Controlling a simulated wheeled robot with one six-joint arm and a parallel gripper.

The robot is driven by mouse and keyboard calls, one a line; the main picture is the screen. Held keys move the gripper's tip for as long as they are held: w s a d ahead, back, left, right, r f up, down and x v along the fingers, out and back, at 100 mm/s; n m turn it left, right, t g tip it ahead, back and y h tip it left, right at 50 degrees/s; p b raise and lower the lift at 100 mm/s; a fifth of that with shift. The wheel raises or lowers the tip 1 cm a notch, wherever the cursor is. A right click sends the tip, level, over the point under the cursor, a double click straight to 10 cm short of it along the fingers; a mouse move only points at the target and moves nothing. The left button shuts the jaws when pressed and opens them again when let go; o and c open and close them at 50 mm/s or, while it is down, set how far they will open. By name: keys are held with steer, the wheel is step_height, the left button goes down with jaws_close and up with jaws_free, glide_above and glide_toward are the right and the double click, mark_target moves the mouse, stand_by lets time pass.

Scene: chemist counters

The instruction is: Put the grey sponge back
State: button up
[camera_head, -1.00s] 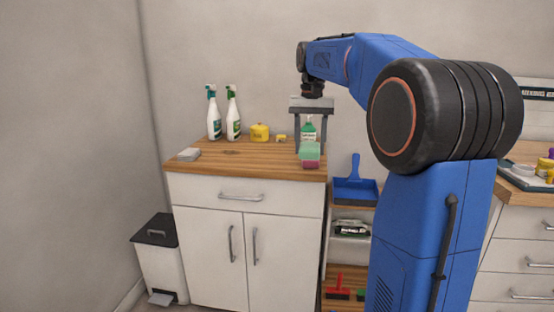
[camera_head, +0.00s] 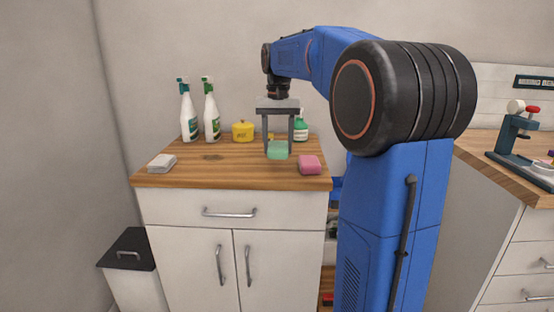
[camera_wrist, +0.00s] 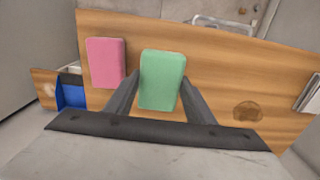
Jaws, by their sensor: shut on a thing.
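The grey sponge (camera_head: 161,163) lies at the left front of the wooden counter top; a pale block, cut off at the right edge of the wrist view (camera_wrist: 308,95), seems to be it. My gripper (camera_head: 279,146) is well to its right, pointing down over the counter. It is shut on a green sponge (camera_head: 278,152), which also shows between the fingers in the wrist view (camera_wrist: 162,80). I cannot tell how high the green sponge is above the wood. A pink sponge (camera_head: 309,165) lies on the counter to its right.
Two spray bottles (camera_head: 189,115) and a yellow container (camera_head: 243,131) stand at the back, with a green-and-white bottle (camera_head: 301,128) behind my gripper. A dark stain (camera_head: 212,157) marks the counter. The wood between the grey and pink sponges is mostly free.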

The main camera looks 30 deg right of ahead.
mark_target(278, 169)
steer(key=shift+f, duration=2.35)
steer(key=shift+f, duration=0.1)
steer(key=o, duration=1)
step_height(278, 169, up, 12)
steer(key=shift+r, duration=0.15)
steer(key=s+a+f+n+t, duration=0.1)
steer(key=s+a+f+n, duration=0.1)
steer(key=s+a+f, duration=0.3)
steer(key=s+a+f+n+t, duration=0.2)
steer(key=s+a+f, duration=0.3)
steer(key=s+f, duration=0.7)
steer(key=s+a+f+n+t, duration=0.1)
steer(key=s+a+f+n, duration=0.1)
steer(key=s+a+f, duration=0.3)
steer(key=shift+s+a+f+n+t, duration=0.15)
steer(key=shift+s+f, duration=0.5)
steer(key=shift+s, duration=0.75)
steer(key=shift+s+a+f+n+t, duration=0.1)
steer(key=shift+s+f, duration=0.6)
steer(key=shift+s, duration=0.65)
steer(key=shift+s+a+f+n+t, duration=0.15)
steer(key=shift+s+f, duration=0.5)
steer(key=shift+s, duration=0.75)
